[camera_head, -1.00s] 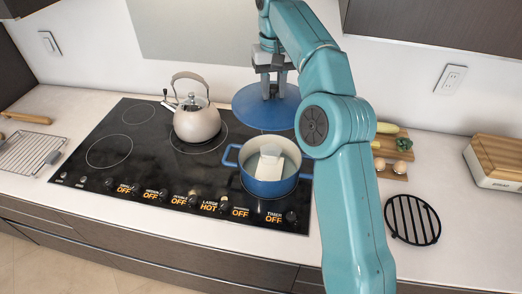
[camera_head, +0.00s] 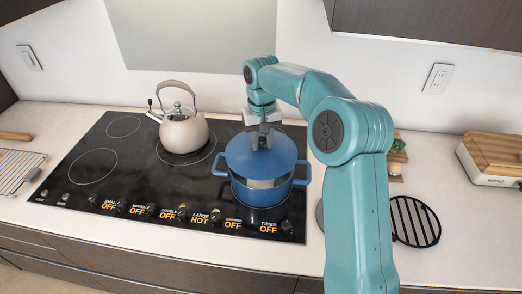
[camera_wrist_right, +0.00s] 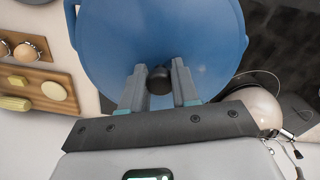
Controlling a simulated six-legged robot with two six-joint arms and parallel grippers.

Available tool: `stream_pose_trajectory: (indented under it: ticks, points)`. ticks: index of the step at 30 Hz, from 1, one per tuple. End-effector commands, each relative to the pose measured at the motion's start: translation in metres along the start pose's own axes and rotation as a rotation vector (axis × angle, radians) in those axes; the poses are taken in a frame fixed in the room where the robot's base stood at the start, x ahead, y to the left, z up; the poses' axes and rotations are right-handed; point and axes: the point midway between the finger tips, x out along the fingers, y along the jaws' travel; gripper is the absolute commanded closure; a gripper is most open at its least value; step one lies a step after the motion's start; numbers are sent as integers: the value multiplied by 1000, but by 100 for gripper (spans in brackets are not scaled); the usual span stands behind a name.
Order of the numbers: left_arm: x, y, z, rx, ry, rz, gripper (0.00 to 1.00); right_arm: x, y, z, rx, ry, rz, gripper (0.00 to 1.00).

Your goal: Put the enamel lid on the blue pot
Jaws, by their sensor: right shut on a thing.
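The blue enamel lid (camera_head: 252,158) is over the blue pot (camera_head: 262,196) on the cooktop's right side. My right gripper (camera_head: 262,143) is above it, shut on its dark knob (camera_wrist_right: 159,80), which shows between the fingers in the right wrist view. The lid hides most of the pot's opening. A pale strip of the inside shows between the lid's front edge and the pot's front rim, so the front is not closed. I cannot tell whether the lid touches the back rim. My left gripper is not in view.
A cream kettle (camera_head: 184,133) stands left of the pot on the black cooktop (camera_head: 135,165). A black trivet (camera_head: 414,222) lies on the counter at right, with a wooden box (camera_head: 492,160) behind it. A board with food (camera_wrist_right: 40,85) shows in the right wrist view.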

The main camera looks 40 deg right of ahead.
Motion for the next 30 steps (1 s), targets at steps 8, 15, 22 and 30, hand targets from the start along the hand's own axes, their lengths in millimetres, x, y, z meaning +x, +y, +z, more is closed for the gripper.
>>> stream_pose_trajectory:
  ticks: [8,15,22,30]
  points:
    - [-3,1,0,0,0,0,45,37,-1,-2,1,-1,0,100]
    - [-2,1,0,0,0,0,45,38,-1,-2,1,0,0,100]
    - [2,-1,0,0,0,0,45,45,-1,-1,0,0,0,100]
    - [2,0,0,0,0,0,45,46,-1,-1,0,-2,0,45]
